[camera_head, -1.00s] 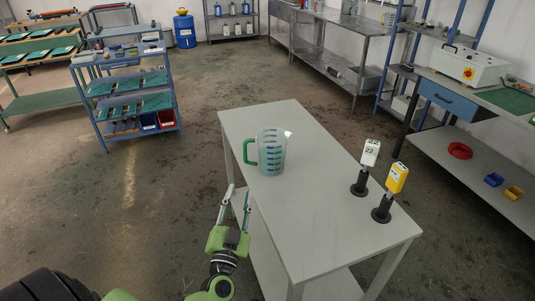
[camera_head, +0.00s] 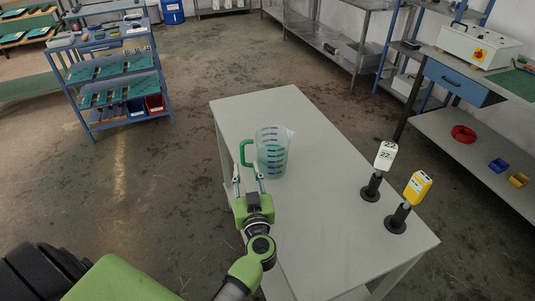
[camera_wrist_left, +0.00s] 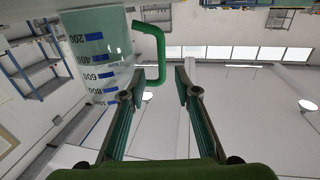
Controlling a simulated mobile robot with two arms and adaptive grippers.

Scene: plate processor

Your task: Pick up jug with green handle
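The clear jug (camera_head: 272,152) with blue markings and a green handle (camera_head: 246,153) stands upright on the grey table (camera_head: 310,215). Its handle points left in the head view. My left gripper (camera_head: 249,182) is open, just in front of the handle. In the left wrist view the jug (camera_wrist_left: 98,50) appears upside down, with its handle (camera_wrist_left: 160,55) just beyond the fingertips (camera_wrist_left: 158,85). Whether a finger touches the jug is unclear. My right gripper is not in view.
A white-topped device (camera_head: 385,155) and a yellow-topped device (camera_head: 418,187) stand in black holders on the table's right side. The tabletop behind the jug is clear. A blue shelf cart (camera_head: 112,80) stands at the left, and a workbench (camera_head: 470,140) at the right.

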